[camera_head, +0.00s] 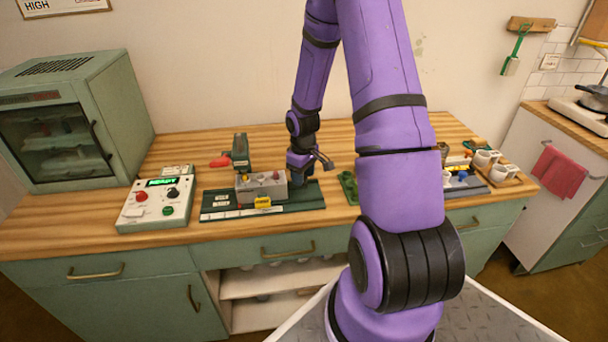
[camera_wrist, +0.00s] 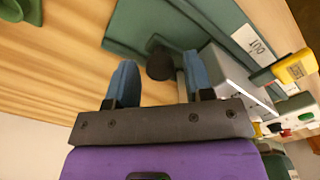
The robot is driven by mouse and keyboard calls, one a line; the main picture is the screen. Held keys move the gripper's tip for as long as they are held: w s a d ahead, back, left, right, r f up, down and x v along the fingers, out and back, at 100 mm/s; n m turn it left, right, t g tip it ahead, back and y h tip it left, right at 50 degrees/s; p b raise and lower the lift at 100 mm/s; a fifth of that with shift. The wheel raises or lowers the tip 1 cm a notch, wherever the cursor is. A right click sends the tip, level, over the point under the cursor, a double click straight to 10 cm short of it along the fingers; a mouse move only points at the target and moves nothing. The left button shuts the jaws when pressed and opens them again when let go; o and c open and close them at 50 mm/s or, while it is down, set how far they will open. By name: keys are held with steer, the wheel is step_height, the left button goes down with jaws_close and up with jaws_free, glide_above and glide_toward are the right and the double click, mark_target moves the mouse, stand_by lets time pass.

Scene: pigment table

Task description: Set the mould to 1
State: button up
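A grey block-shaped device (camera_head: 270,186), which I take to be the mould, sits on a dark green base plate (camera_head: 305,199) with a yellow tag (camera_head: 263,202) on its front. In the wrist view the grey device (camera_wrist: 228,75) is at the right, with the yellow tag (camera_wrist: 296,67) beyond it. A round black knob (camera_wrist: 160,65) shows between the two blue fingers of my gripper (camera_wrist: 158,76), with a gap on each side. My gripper (camera_head: 298,172) is at the device's right end in the head view. The number setting is not readable.
A control box (camera_head: 157,205) with a lit display, red and green buttons stands left of the base plate. A green oven-like cabinet (camera_head: 70,120) is at the far left. A green item (camera_head: 349,186) lies to the right, partly behind my arm. Cups (camera_head: 486,159) stand farther right.

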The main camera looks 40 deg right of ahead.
steer(key=shift+o, duration=0.2)
step_height(320, 180, up, 11)
stand_by(0.6)
stand_by(0.5)
steer(key=s+a+r+m+t+h, duration=0.1)
steer(key=s+a+r, duration=0.2)
steer(key=a+r, duration=0.45)
steer(key=s+a+r+t, duration=0.1)
steer(key=s+a+r, duration=0.25)
steer(key=r, duration=0.65)
steer(key=s+a+r+t, duration=0.1)
steer(key=s+a+r, duration=0.3)
steer(key=s, duration=0.3)
steer(key=s+a+r+m+t+y, duration=0.1)
steer(key=s+a+r+t, duration=0.1)
steer(key=s+a+r, duration=0.3)
steer(key=s, duration=0.3)
steer(key=shift+a, duration=0.35)
